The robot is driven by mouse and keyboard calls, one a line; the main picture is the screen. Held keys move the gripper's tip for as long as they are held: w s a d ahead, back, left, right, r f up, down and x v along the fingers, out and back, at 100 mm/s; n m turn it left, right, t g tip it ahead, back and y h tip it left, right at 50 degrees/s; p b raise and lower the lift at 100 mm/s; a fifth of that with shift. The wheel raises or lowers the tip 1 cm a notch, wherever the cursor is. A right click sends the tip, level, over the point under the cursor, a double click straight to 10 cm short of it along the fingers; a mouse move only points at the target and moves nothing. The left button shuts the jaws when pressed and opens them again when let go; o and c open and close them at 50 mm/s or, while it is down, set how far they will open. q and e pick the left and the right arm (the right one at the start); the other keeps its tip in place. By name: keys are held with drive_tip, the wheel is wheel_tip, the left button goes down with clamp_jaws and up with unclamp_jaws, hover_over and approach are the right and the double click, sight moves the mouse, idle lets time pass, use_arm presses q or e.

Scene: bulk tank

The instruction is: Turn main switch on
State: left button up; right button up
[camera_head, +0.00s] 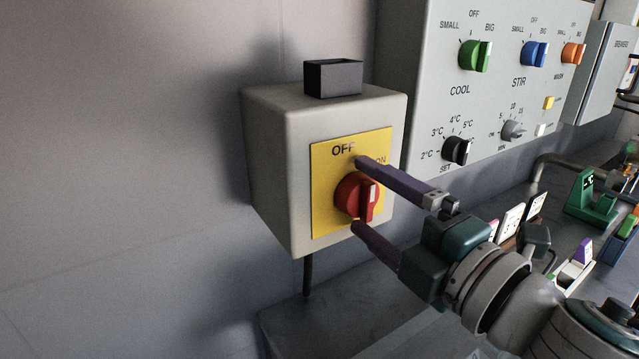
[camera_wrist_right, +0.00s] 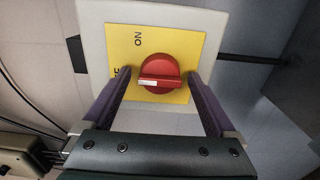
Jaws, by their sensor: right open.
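The main switch is a red rotary knob (camera_head: 369,200) on a yellow plate (camera_head: 325,205), fixed to a pale box (camera_head: 285,150) on the wall. Its grip bar stands upright, and the white mark is at the end towards OFF; ON is to the right. In the wrist view the knob (camera_wrist_right: 160,73) shows the white mark to the left, with ON above. My right gripper (camera_head: 358,196) is open, with one purple finger above the knob and one below. Its fingers lie beyond the ends of the grip bar; contact is unclear. My left gripper is not in view.
A dark block (camera_head: 333,80) sits on top of the switch box. A control panel (camera_head: 420,90) with green, blue, orange and black knobs is at the right. Below it, a metal surface (camera_head: 300,325) holds sockets and a green device (camera_head: 590,195). The wall at left is bare.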

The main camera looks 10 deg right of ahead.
drive_tip(key=c, duration=1.4)
drive_tip(key=shift+o, duration=0.2)
